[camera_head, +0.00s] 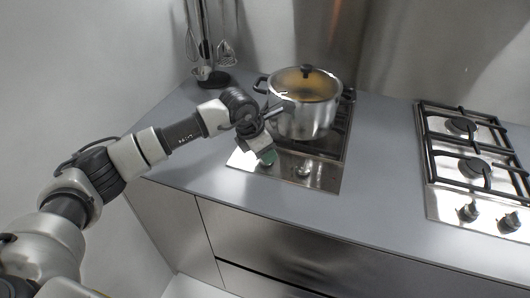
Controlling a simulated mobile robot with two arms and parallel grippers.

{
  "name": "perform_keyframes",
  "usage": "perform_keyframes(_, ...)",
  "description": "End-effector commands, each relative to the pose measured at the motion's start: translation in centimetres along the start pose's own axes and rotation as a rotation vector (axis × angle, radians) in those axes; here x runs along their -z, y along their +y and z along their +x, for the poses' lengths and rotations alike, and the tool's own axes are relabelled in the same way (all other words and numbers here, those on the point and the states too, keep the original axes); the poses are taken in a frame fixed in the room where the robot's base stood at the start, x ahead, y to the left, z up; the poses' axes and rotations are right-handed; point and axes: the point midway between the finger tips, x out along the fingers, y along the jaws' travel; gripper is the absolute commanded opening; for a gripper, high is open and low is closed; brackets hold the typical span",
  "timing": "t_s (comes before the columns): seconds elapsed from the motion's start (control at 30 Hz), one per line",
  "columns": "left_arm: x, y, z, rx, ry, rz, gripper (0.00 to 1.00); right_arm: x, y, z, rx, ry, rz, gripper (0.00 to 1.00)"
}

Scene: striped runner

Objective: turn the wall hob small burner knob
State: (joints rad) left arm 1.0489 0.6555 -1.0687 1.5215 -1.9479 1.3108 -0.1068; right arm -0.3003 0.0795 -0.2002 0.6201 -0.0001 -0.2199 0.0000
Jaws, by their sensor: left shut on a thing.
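The hob by the wall (326,179) is set into the grey counter, with a steel front strip. My left gripper (267,159) points down at the left end of this strip and is shut on the left knob there, which it mostly hides. A second knob (303,170) stands free on the same strip, to the right of the gripper. I cannot read any marks that tell which burner each knob serves. My right gripper is not in view.
A steel pot (302,118) with a glass lid stands on this hob, close behind my left gripper. A utensil stand (211,78) is at the back left. Another hob (432,203) with two knobs is at the right. The counter between the hobs (386,160) is clear.

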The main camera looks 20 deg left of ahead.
Motion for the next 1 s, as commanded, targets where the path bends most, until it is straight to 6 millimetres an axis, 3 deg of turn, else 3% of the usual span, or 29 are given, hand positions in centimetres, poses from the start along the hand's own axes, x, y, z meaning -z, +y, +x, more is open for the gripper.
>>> perform_keyframes(0.5, 0.0, -0.1, 0.2, -0.170, -0.002, -0.408, 0.14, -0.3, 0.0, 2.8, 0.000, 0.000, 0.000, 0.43)
perform_keyframes(1.0, -0.1, -0.2, 0.0, -0.238, 0.000, -0.576, 0.14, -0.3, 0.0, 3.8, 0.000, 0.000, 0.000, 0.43)
